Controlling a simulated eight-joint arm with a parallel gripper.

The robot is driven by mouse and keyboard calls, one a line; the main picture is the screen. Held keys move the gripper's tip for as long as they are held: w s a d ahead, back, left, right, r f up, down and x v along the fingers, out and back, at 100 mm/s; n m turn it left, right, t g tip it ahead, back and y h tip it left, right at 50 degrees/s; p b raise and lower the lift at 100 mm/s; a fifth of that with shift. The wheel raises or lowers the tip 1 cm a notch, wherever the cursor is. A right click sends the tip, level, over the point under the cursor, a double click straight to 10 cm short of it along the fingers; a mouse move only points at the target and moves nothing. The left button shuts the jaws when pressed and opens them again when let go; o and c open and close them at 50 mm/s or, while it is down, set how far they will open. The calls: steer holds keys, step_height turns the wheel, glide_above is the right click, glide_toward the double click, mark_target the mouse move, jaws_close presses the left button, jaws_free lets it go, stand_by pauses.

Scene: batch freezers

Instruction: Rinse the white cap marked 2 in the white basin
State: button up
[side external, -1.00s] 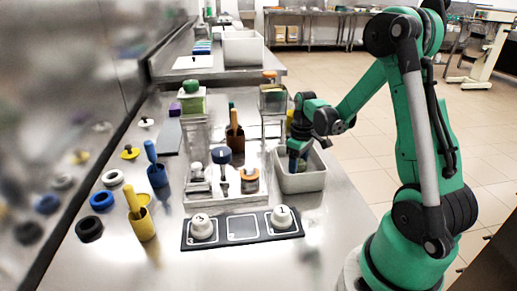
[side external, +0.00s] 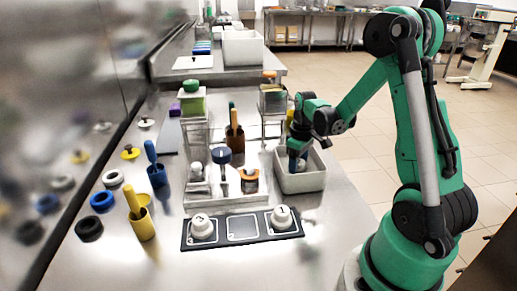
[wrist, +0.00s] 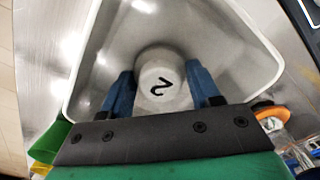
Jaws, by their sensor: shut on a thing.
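My gripper (side external: 297,163) reaches down into the white basin (side external: 301,184) on the right side of the steel counter. In the wrist view my gripper's blue fingers (wrist: 164,90) are shut on the white cap marked 2 (wrist: 163,72), one finger on each side. The cap is inside the basin (wrist: 88,62), with the basin walls around it. The side view hides the cap behind the basin wall and fingers. I cannot tell whether it touches the basin floor.
A dark tray (side external: 243,229) in front holds a white cap at its left (side external: 202,226), one marked 1 at its right (side external: 281,216), and an empty middle square. Left of the basin stand a clear rack, a blue cup (side external: 157,175) and a yellow cup (side external: 141,222).

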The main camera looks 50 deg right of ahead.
steer(key=shift+r, duration=0.1)
steer(key=shift+r, duration=3.9)
step_height(320, 180, up, 4)
